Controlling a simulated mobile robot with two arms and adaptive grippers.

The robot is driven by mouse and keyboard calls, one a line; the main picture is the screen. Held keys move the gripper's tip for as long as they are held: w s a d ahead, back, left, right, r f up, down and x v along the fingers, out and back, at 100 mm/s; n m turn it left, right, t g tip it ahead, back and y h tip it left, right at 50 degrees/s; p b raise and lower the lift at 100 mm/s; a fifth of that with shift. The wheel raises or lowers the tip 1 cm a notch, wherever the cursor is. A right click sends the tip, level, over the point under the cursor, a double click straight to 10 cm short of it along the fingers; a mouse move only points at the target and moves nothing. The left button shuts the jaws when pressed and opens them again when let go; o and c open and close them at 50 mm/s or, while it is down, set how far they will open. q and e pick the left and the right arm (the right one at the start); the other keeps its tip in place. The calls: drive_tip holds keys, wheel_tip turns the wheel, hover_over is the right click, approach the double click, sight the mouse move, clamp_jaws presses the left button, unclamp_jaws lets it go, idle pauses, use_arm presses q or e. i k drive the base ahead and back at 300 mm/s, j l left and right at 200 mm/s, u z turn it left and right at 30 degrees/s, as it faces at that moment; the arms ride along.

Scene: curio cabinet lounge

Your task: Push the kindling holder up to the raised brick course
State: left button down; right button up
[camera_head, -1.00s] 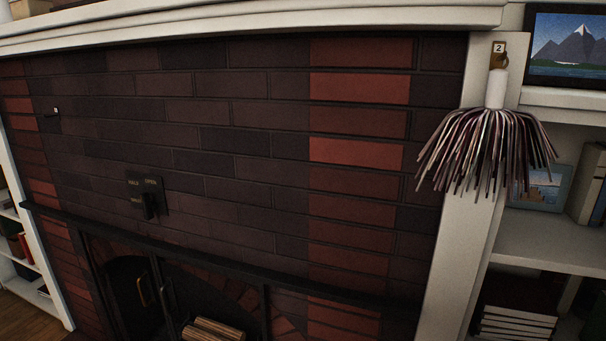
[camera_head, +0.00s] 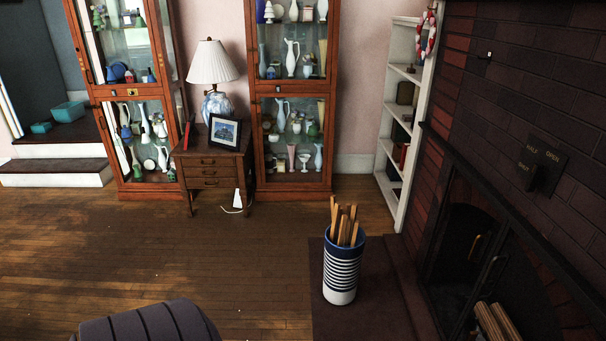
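The kindling holder (camera_head: 341,275) is a white and navy striped cylinder with several wooden sticks (camera_head: 343,224) standing in it. It stands upright on the dark reddish hearth slab (camera_head: 330,320) in front of the fireplace. The raised brick course (camera_head: 408,290) appears as a low strip along the hearth, to the right of the holder. A strip of slab shows between them, so they look apart. Neither of my grippers is in view.
The brick fireplace (camera_head: 530,140) with its dark firebox and logs (camera_head: 495,322) fills the right side. A dark ribbed, rounded object (camera_head: 150,322) is at the bottom left. Glass cabinets, a small chest (camera_head: 212,170) and a white bookcase (camera_head: 397,110) stand behind. Wooden floor is open at left.

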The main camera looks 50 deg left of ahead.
sight(345, 240)
drive_tip(key=u, duration=1.4)
drive_tip(key=i+j+z, duration=0.15)
drive_tip(key=i, duration=0.3)
drive_tip(key=i+j+z, duration=0.15)
drive_tip(key=i+j, duration=0.15)
drive_tip(key=i, duration=0.15)
drive_tip(key=i+j+z, duration=0.1)
drive_tip(key=i+j, duration=0.15)
drive_tip(key=i, duration=0.15)
